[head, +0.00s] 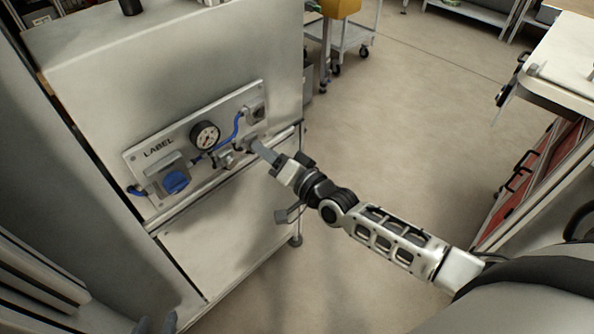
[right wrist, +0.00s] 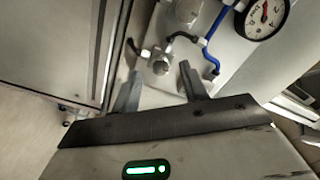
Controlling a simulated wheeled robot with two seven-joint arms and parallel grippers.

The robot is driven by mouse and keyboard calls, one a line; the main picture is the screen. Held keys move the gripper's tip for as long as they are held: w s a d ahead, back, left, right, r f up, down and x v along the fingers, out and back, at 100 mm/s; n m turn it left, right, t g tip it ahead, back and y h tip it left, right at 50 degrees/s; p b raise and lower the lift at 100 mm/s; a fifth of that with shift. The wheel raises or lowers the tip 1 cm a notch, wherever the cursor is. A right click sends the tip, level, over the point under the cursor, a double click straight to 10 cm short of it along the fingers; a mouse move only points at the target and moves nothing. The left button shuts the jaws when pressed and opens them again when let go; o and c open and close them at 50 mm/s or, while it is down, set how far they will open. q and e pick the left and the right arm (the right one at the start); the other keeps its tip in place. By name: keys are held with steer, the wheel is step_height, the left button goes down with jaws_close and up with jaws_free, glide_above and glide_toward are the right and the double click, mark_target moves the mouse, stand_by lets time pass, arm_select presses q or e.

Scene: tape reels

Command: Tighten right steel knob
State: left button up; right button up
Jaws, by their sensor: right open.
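The right steel knob (right wrist: 160,66) is a small steel fitting low on the panel. In the right wrist view it shows just beyond my right gripper's fingertips, roughly between them. In the head view its place is largely covered by my right gripper (head: 256,148), which reaches the panel's lower right from the right. In the right wrist view my right gripper (right wrist: 157,78) is open, its fingers apart, with nothing visibly clamped. Another steel fitting (head: 225,158) sits left of it under the gauge. Two dark tips at the bottom edge look like my left gripper (head: 155,325), mostly cut off.
A ledge runs below the panel. The floor (head: 420,110) right of the cabinet is open. A cart (head: 345,38) stands behind.

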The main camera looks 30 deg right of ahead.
steer(key=v, duration=1.4)
steer(key=shift+s, duration=0.3)
steer(key=s+a+f+n+g+h, duration=0.3)
steer(key=s+a+f+n+g, duration=0.3)
steer(key=s+a+f+n, duration=0.1)
steer(key=shift+s+a+f+n, duration=0.25)
steer(key=shift+s+n, duration=0.45)
steer(key=shift+n, duration=0.4)
